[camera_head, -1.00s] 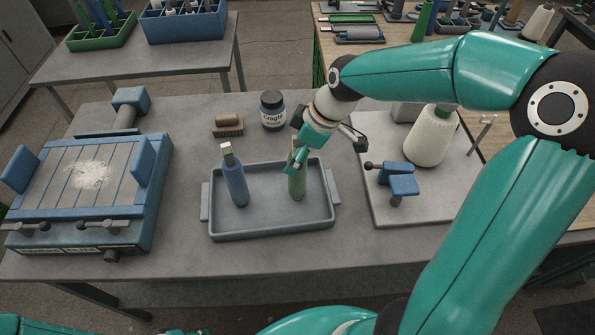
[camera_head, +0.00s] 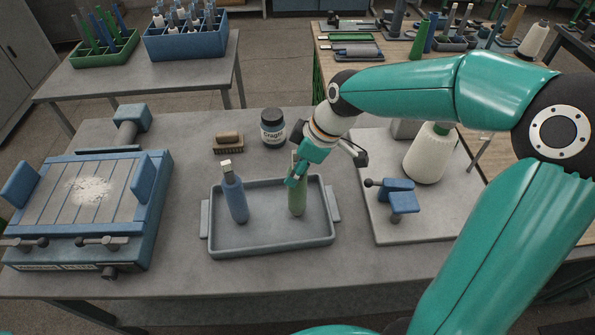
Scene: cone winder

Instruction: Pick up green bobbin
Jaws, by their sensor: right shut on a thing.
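The green bobbin (camera_head: 297,202) stands upright in the right half of the grey tray (camera_head: 270,248). My right gripper (camera_head: 297,176) comes down from the upper right and is shut on the bobbin's upper part, hiding some of its top. The bobbin's base appears to be at the tray floor; I cannot tell whether it touches. A blue bobbin (camera_head: 236,200) with a pale top stands in the left half of the tray, apart from the gripper. My left gripper is not in view.
A brush (camera_head: 228,143) and a dark jar (camera_head: 273,129) stand behind the tray. A blue vise (camera_head: 90,205) is at left. At right, a plate (camera_head: 400,232) bears a blue clamp (camera_head: 399,196) and a white cone (camera_head: 427,155). The table front is clear.

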